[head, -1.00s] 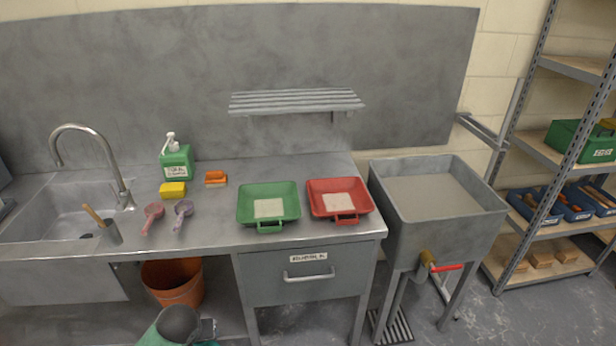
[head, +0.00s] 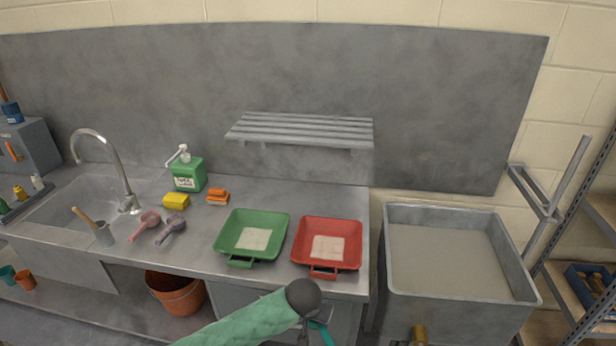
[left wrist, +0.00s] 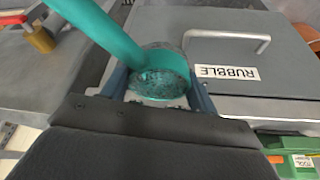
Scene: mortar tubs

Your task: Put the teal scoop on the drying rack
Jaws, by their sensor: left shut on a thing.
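My left gripper (head: 314,324) is at the bottom of the head view, in front of the counter and below the red tray. It is shut on the teal scoop (head: 324,334), of which only a small part shows there. In the left wrist view the scoop's round bowl (left wrist: 160,75) sits between the fingers, and its handle points to the upper left. The drying rack (head: 303,131), a grey slatted shelf on the wall behind the counter, is empty. The scoop is well below the rack and apart from it. My right gripper is out of view.
A green tray (head: 229,244) and a red tray (head: 299,252) stand on the counter below the rack. Pink (head: 149,220) and purple (head: 175,225) scoops lie left. A grey tub (head: 388,260) stands right. A drawer marked RUBBLE (left wrist: 180,45) is close to the scoop.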

